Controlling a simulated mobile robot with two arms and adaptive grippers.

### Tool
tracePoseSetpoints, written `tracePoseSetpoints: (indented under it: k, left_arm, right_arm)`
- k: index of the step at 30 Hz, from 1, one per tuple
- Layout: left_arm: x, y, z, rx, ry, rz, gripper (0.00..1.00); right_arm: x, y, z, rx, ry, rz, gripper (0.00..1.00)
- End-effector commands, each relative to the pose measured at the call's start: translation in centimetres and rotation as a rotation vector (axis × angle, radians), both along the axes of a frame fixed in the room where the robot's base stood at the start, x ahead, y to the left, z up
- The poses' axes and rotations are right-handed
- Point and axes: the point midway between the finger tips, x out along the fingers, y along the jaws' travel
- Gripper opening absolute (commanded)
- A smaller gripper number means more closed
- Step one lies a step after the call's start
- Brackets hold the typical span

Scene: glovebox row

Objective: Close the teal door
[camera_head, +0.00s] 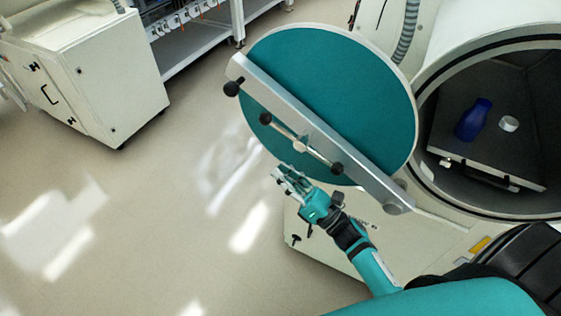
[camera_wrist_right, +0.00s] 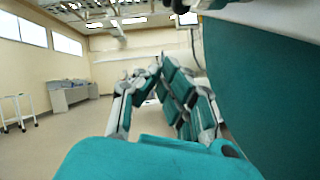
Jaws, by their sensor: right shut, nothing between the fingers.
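The round teal door (camera_head: 330,85) stands wide open to the left of the round port (camera_head: 430,160) in the head view. A grey bar (camera_head: 360,165) crosses its face, with a handle (camera_head: 283,132) that has black knobs. My right gripper (camera_head: 282,172) is shut and empty, just below the door's lower left edge and the handle; I cannot tell whether it touches the door. In the right wrist view the gripper fingers (camera_wrist_right: 160,66) come together, and the teal door (camera_wrist_right: 255,70) fills the right side. My left gripper is not in view.
Inside the open port lie a blue bottle (camera_head: 474,119) and a white cap-like piece (camera_head: 509,123) on a grey tray (camera_head: 455,150). A white cabinet (camera_head: 95,85) stands at the upper left. The floor (camera_head: 150,220) left of the door is clear.

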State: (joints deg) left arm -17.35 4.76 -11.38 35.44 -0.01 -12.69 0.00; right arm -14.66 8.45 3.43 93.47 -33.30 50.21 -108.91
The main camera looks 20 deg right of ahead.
Motion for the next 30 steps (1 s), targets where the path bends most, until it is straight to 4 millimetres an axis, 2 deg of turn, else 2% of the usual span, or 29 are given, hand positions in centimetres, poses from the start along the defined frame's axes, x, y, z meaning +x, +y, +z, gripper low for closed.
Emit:
tracePoseSetpoints:
  k: [1, 5, 10, 12, 17, 30]
  left_arm:
    - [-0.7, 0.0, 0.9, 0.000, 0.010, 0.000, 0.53]
    - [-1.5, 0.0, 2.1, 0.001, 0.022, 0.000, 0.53]
    - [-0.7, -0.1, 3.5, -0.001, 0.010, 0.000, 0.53]
    - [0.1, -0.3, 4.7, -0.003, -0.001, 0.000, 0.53]
    - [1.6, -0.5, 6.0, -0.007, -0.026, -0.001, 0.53]
    - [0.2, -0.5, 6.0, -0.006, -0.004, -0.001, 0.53]
  right_arm:
    - [1.0, 0.6, 1.2, 0.002, -0.004, 0.000, 0.00]
    - [3.2, 1.9, 2.4, 0.003, -0.001, 0.000, 0.00]
    - [5.8, 3.6, 3.8, 0.004, 0.000, 0.001, 0.00]
    - [5.6, 2.8, 5.1, 0.000, 0.002, -0.001, 0.00]
    - [5.7, 2.0, 6.5, 0.001, 0.003, 0.000, 0.00]
    - [5.7, 1.7, 6.8, 0.003, 0.003, 0.000, 0.00]
